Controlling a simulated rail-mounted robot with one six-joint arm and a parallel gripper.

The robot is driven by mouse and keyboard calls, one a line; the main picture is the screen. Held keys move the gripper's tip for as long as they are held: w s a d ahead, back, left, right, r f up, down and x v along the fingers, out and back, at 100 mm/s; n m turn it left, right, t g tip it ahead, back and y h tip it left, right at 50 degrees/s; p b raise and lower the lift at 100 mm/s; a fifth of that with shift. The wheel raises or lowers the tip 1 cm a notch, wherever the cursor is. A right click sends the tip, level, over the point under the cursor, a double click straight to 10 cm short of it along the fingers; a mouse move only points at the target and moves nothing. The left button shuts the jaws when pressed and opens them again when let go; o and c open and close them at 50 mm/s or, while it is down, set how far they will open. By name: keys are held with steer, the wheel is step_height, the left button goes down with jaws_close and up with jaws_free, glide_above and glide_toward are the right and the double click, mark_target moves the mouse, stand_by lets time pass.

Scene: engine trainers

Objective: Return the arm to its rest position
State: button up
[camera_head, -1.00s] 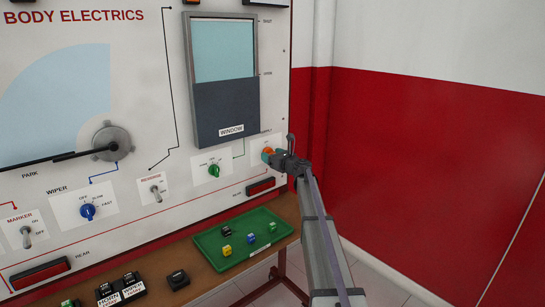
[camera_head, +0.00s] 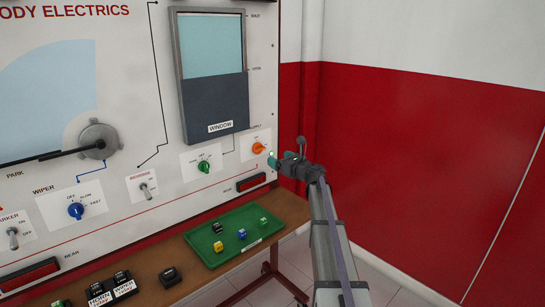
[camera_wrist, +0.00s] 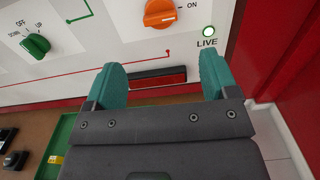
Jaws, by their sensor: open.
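My gripper (camera_head: 275,162) is at the right edge of the panel, its teal fingertips pointing toward it. In the wrist view my gripper (camera_wrist: 160,82) is open, with nothing between its two teal fingers. The orange supply knob (camera_head: 259,148) is on the panel just left of the fingers and apart from them. It also shows in the wrist view (camera_wrist: 160,13), beyond the fingertips, with its pointer toward ON.
The white panel (camera_head: 150,215) carries a green knob (camera_head: 204,167), a blue wiper knob (camera_head: 76,211) and a red lamp (camera_head: 251,183). Below, a green tray (camera_head: 205,250) with several small blocks sits on a brown bench (camera_head: 185,285). Room is free right of the panel, before the red wall (camera_head: 430,170).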

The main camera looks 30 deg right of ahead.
steer(key=shift+n, duration=0.3)
steer(key=s+a+f+n+g, duration=0.75)
steer(key=s+a+n, duration=0.25)
steer(key=s+n, duration=0.25)
steer(key=s+a+f+n+g, duration=0.6)
steer(key=s+a+f+n, duration=0.3)
steer(key=s+n, duration=0.35)
steer(key=s+a+n+g+h, duration=0.4)
steer(key=s+a+n, duration=0.3)
steer(key=s, duration=0.7)
steer(key=s+a, duration=0.2)
steer(key=a, duration=0.3)
step_height(320, 180, up, 11)
steer(key=w+p, duration=0.1)
steer(key=p, duration=1.1)
steer(key=shift+w+d+r+n+h, duration=0.15)
steer(key=shift+w+d+n+h, duration=0.05)
steer(key=shift+n+h, duration=0.1)
steer(key=shift+c, duration=0.5)
